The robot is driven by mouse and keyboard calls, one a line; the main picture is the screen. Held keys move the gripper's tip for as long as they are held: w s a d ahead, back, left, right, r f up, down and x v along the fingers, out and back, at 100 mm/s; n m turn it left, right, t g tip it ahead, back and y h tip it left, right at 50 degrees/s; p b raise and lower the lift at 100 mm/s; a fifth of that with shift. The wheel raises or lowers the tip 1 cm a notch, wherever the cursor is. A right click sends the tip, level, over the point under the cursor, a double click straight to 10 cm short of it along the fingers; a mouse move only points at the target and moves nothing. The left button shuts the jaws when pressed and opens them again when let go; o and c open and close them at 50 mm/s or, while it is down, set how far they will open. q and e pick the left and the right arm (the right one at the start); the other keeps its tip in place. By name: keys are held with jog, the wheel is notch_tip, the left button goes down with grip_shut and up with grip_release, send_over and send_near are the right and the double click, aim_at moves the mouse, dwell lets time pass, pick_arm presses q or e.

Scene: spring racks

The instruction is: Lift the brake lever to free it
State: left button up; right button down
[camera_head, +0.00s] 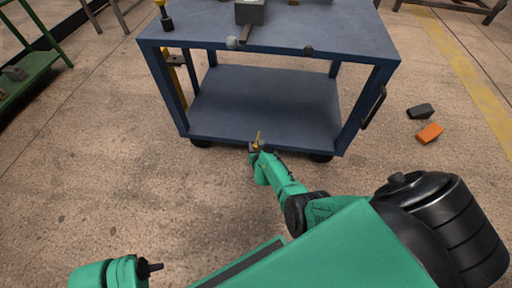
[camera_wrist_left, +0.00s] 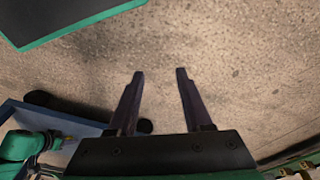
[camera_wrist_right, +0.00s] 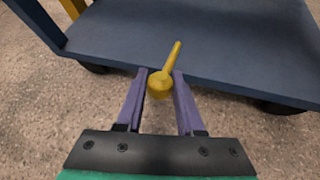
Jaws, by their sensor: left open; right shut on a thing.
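The yellow brake lever (camera_head: 258,136) stands at the front edge of the cart's lower shelf, in the middle. In the right wrist view the lever (camera_wrist_right: 172,62) has a round base end and a thin handle pointing up and slightly right. My right gripper (camera_head: 255,147) is shut on the lever; in the right wrist view its fingers (camera_wrist_right: 160,77) sit on either side of the round end. My left gripper (camera_head: 155,267) is away from the cart at the lower left; in the left wrist view its fingers (camera_wrist_left: 160,73) are apart with nothing between them.
The blue cart (camera_head: 290,45) has a lower shelf (camera_head: 265,100), dark wheels and a side handle (camera_head: 374,106). A grey block (camera_head: 250,12) sits on top. A dark block (camera_head: 420,111) and an orange block (camera_head: 430,133) lie on the floor at right. A green rack (camera_head: 35,60) stands at left.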

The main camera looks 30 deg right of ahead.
pick_arm(q)
jog(key=shift+a+f+p, duration=0.2)
jog(key=shift+f+p, duration=0.4)
jog(key=shift+f, duration=1.65)
pick_arm(e)
jog(key=shift+w+d+r, duration=0.25)
jog(key=shift+d+r, duration=0.05)
jog(key=shift+r, duration=0.35)
jog(key=shift+w+d+r, duration=0.25)
jog(key=shift+r, duration=0.4)
jog(key=c, duration=0.5)
grip_release()
jog(key=shift+c, duration=0.2)
jog(key=shift+s+a+f, duration=0.1)
pick_arm(q)
jog(key=shift+r, duration=0.1)
pick_arm(e)
jog(key=shift+a, duration=0.1)
